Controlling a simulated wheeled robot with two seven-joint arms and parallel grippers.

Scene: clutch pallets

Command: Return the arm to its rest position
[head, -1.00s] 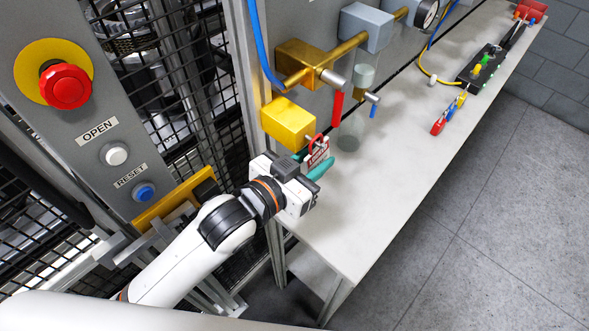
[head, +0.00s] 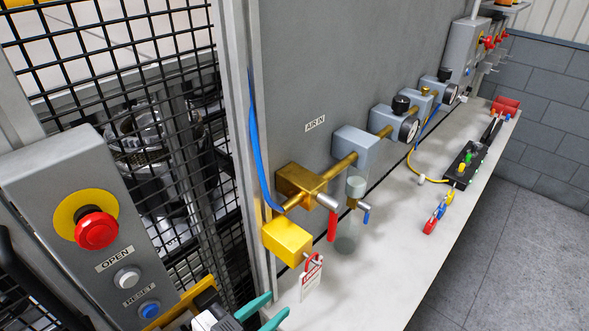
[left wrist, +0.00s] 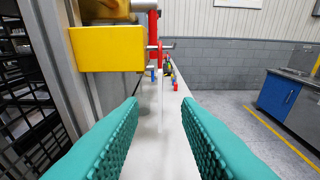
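My left gripper (head: 278,304) is at the bottom edge of the head view, with its teal fingers apart and nothing between them. Most of my left arm is out of the picture. The yellow box also shows in the left wrist view (left wrist: 107,49). My right gripper is not in view.
The control panel (head: 75,215) with a red emergency button (head: 96,230) stands left, by the mesh fence (head: 120,60). Brass and grey air fittings (head: 355,147) run along the wall above the pale bench (head: 390,265). Open floor (head: 480,270) lies right.

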